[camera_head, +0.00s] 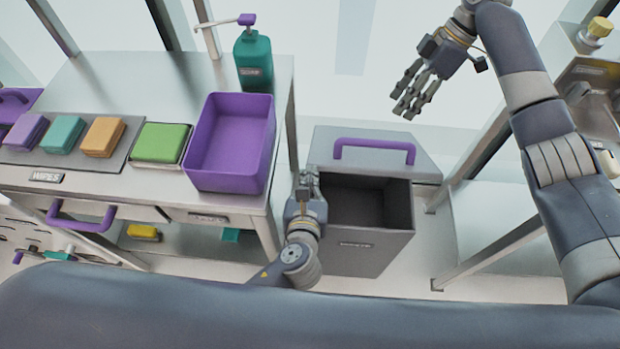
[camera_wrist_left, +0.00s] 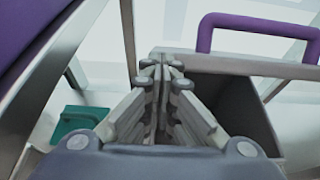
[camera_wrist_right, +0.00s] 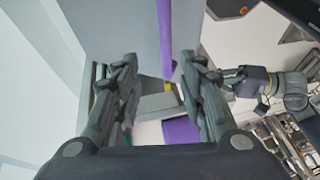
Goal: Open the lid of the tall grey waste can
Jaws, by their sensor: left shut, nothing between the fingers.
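The tall grey waste can (camera_head: 362,252) stands on the floor right of the steel table. Its lid (camera_head: 325,143) is swung open to the back, with a purple handle (camera_head: 375,146) on it, and the dark inside shows. My left gripper (camera_head: 307,180) is shut and empty at the can's left rim; its closed fingers (camera_wrist_left: 160,68) also show in the left wrist view. My right gripper (camera_head: 410,98) is open and empty, above and behind the lid. In the right wrist view, the handle (camera_wrist_right: 164,35) appears between the spread fingers (camera_wrist_right: 165,75), apart from them.
The steel table (camera_head: 130,185) at left carries a purple bin (camera_head: 228,170), coloured wipes (camera_head: 160,142) and a teal pump bottle (camera_head: 253,60). A metal frame with shelves (camera_head: 480,190) stands at right. Free room lies above the can.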

